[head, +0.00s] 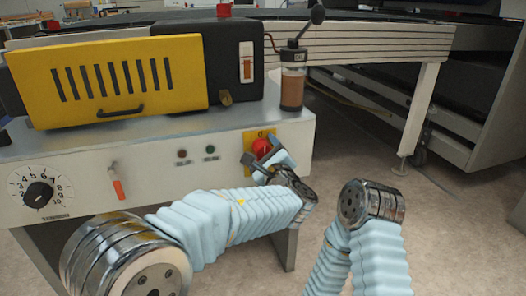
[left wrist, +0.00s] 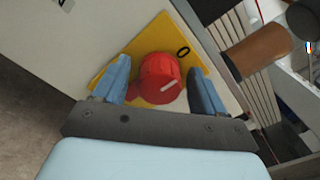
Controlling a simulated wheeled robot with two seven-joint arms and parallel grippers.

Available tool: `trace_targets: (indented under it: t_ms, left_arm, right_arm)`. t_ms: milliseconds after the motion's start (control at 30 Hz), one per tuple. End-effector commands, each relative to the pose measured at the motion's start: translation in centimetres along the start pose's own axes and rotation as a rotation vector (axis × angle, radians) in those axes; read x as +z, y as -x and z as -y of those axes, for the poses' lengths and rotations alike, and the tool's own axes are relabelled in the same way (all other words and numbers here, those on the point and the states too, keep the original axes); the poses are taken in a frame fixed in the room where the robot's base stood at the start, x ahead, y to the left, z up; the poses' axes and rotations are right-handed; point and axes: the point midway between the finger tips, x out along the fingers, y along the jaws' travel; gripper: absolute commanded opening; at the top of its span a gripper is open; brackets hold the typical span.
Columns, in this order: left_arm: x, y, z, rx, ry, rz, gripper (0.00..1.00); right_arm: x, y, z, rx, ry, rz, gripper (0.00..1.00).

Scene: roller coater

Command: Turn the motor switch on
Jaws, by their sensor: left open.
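The motor switch is a red rotary knob (head: 262,147) on a yellow plate (head: 252,136), on the right part of the machine's front panel. In the left wrist view the red knob (left wrist: 158,76) has a white mark, and a black 0 shows on the yellow plate (left wrist: 183,38) beside it. My left gripper (head: 264,162) is at the switch. In the left wrist view my open left gripper (left wrist: 161,92) has one blue finger on each side of the knob; I cannot tell whether they touch it. My right arm shows at the lower right, but its gripper does not.
Left on the panel are a black numbered dial (head: 39,195), an orange-handled lever (head: 117,184) and two small indicators (head: 196,152). A yellow slotted cover (head: 110,80) and a brown cylinder (head: 292,88) stand above. Open floor (head: 450,220) lies to the right.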

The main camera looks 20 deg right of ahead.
Motion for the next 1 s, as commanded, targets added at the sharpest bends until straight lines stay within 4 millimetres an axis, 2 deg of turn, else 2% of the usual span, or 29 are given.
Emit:
trace_targets:
  t_ms: [167,533,767,1000]
  left_arm:
    - [0.0,0.0,0.0,0.000,0.000,0.000,0.71]
    - [0.0,0.0,0.0,0.000,0.000,-0.001,0.17]
    - [0.0,0.0,0.0,0.001,-0.020,0.000,0.17]
    - [0.1,0.1,0.2,0.000,-0.128,-0.001,0.17]
  right_arm:
    - [0.0,0.0,0.0,0.000,0.000,0.000,0.43]
    - [0.0,0.0,0.0,0.000,0.000,0.000,0.43]
    - [0.0,0.2,0.1,0.000,0.000,0.000,0.43]
    - [0.0,1.3,0.5,0.000,0.000,0.003,0.43]
